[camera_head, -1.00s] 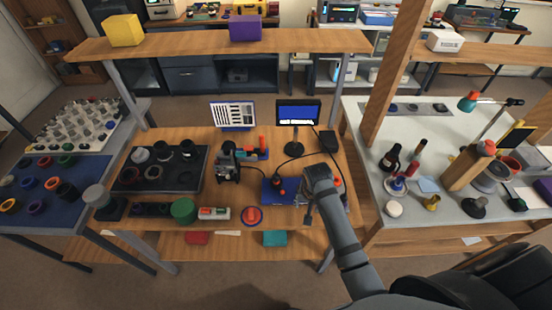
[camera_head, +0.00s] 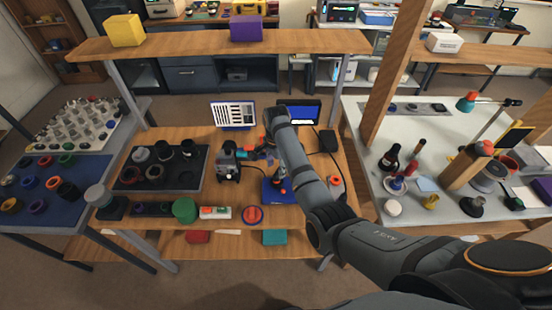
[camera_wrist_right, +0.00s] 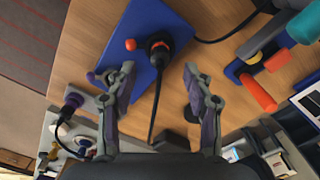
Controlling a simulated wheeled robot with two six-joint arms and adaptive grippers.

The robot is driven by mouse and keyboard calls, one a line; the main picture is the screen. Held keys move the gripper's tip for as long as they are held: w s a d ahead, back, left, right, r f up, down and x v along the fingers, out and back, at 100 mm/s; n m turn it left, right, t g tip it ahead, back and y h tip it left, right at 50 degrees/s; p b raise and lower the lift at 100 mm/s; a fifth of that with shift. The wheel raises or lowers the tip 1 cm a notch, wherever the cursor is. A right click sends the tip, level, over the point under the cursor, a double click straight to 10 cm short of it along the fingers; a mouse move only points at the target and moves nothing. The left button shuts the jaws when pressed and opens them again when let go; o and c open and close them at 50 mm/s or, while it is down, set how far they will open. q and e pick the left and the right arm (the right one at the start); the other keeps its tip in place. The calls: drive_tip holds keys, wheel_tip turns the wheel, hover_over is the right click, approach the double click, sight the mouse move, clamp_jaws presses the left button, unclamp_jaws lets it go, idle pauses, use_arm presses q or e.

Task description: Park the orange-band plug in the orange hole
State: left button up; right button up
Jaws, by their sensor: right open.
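The orange-band plug (camera_wrist_right: 159,44) is a black plug with a red-orange ring, standing in a blue plate (camera_wrist_right: 150,22) in the right wrist view. Its black cable runs back between my fingers. An orange knob (camera_wrist_right: 130,44) sits beside it. The blue plate (camera_head: 275,193) also shows in the head view, partly behind my arm. My right gripper (camera_wrist_right: 159,70) is open and empty, with its fingertips apart on either side of the cable, short of the plug. I cannot make out the orange hole for certain. My left gripper is not in view.
A blue fixture with an orange cylinder (camera_wrist_right: 258,92) lies to the right. In the head view, a monitor (camera_head: 305,113) and a dark tray (camera_head: 130,183) stand on the bench.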

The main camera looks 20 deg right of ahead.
sight(276, 175)
wheel_tip(276, 175, down, 6)
drive_tip(key=shift+f, duration=0.15)
clamp_jaws()
idle(0.7)
drive_tip(key=shift+r+p, duration=0.9)
drive_tip(key=shift+p, duration=0.25)
idle(0.5)
drive_tip(key=shift+r+p, duration=2.2)
drive_tip(key=shift+p, duration=0.2)
